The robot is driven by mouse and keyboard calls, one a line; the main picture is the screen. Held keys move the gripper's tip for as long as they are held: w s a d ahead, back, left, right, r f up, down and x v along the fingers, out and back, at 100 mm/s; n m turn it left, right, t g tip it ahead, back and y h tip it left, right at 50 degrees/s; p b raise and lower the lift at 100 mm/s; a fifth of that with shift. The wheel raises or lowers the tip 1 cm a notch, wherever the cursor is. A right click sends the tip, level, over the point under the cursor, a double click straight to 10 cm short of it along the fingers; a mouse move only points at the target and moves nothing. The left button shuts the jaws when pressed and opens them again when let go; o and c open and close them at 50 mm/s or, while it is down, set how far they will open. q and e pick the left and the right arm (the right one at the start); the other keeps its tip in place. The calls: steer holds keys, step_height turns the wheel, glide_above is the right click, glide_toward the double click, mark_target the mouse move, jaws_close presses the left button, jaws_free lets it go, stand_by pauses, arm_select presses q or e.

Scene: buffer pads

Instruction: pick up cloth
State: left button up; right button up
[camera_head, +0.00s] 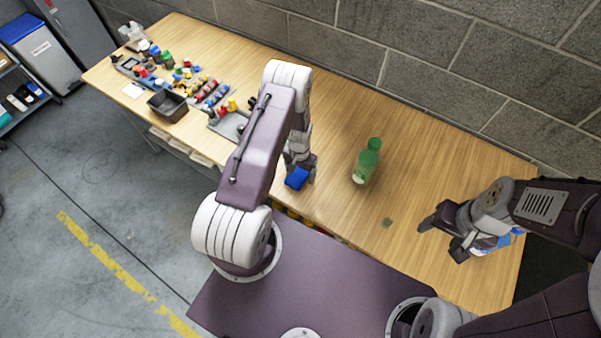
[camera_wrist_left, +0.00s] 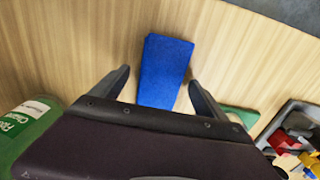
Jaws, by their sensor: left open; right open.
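A folded blue cloth (camera_head: 297,178) lies near the table's front edge, below my left gripper (camera_head: 301,172). In the left wrist view the cloth (camera_wrist_left: 163,70) is a flat blue rectangle between the two spread fingers of my left gripper (camera_wrist_left: 158,88). The fingers are open, with a gap on each side of the cloth. The cloth's near end is hidden behind the gripper body. My right gripper (camera_head: 441,238) is open and empty over the right part of the table.
A green bottle (camera_head: 367,162) stands right of my left gripper. A dark bin (camera_head: 167,105) and several coloured parts occupy the table's left part. A block wall (camera_head: 420,85) runs behind.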

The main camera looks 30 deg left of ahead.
mark_target(302, 173)
arm_select(q)
steer(key=c, duration=1.5)
steer(key=shift+o, duration=0.2)
steer(key=r, duration=0.1)
steer(key=r+b, duration=0.1)
steer(key=r, duration=0.2)
steer(key=shift+w+d+r+b, duration=0.2)
steer(key=shift+w+d+b, duration=0.05)
steer(key=shift+d+b, duration=0.1)
steer(key=w+d+r+b, duration=0.2)
steer(key=w+d+r, duration=0.3)
steer(key=d, duration=0.4)
steer(key=shift+w+d+r, duration=0.15)
steer(key=shift+d+r, duration=0.1)
steer(key=shift+r, duration=0.6)
